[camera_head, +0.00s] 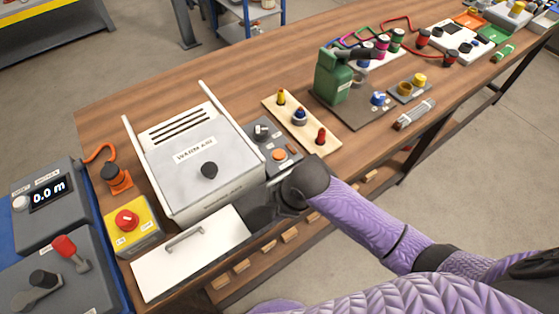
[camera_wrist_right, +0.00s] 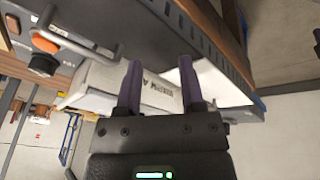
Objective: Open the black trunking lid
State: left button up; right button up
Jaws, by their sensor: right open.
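A dark slotted strip (camera_wrist_right: 203,38), which looks like the black trunking, runs diagonally across the top of the right wrist view. Where its lid ends or is hinged is unclear there. In the head view, my right arm and hand cover the dark area in front of the white warm air unit (camera_head: 194,165). My right gripper (camera_wrist_right: 160,68) is open, with its two purple fingers apart. No held object shows between them; the white lettered unit shows behind. In the head view, the right hand is at the bench's front edge, its fingertips hidden. My left gripper is not in view.
A control box (camera_head: 272,143) with an orange button and U-shaped handle (camera_wrist_right: 75,42) is close to the right hand. A white panel with a handle (camera_head: 190,258) and a yellow stop box (camera_head: 130,226) are left. A pegged board (camera_head: 301,122) and green pump (camera_head: 333,77) stand beyond.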

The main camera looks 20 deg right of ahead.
aim_at(284, 175)
jog(key=w+d+r+n+h+p, duration=0.2)
jog(key=w+d+r+n, duration=0.2)
jog(key=w+r+n, duration=0.35)
jog(key=shift+g, duration=0.4)
jog(key=f+b, duration=0.1)
jog(key=f, duration=0.1)
jog(key=f+b, duration=0.1)
jog(key=f, duration=0.2)
jog(key=f+b, duration=0.2)
jog(key=f, duration=0.1)
jog(key=shift+w+a+f, duration=0.15)
jog(key=shift+w+a, duration=0.05)
jog(key=shift+w, duration=0.15)
jog(key=shift+f, duration=0.15)
jog(key=shift+c, duration=0.3)
grip_shut()
